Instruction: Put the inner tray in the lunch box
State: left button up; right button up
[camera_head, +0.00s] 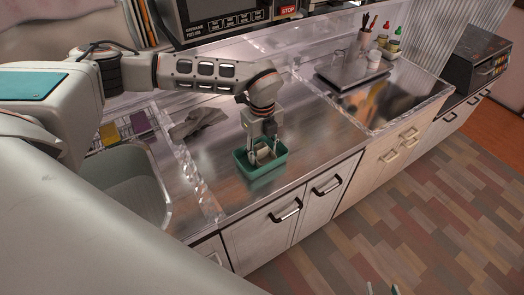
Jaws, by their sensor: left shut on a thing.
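The green lunch box (263,181) is an open rectangular box on the steel counter, near its front edge. My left gripper (264,156) points down into its opening. It is shut on a small pale piece that I take to be the inner tray; the fingers and the box walls hide most of it. I cannot tell whether this piece touches the bottom of the box. Two small tips at the bottom edge look like my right gripper (382,288). They stand apart with nothing seen between them, low in front of the cabinets over the floor.
A grey crumpled cloth (198,121) lies on the counter behind and left of the box. A microwave (235,18) stands at the back. The counter right of the box is clear.

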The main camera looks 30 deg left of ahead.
pick_arm(q)
jog(key=shift+f, duration=0.15)
jog(key=o, duration=0.9)
jog(key=shift+o, duration=0.2)
notch_tip(320, 180, up, 12)
jog(key=b, duration=0.1)
jog(key=shift+r, duration=0.2)
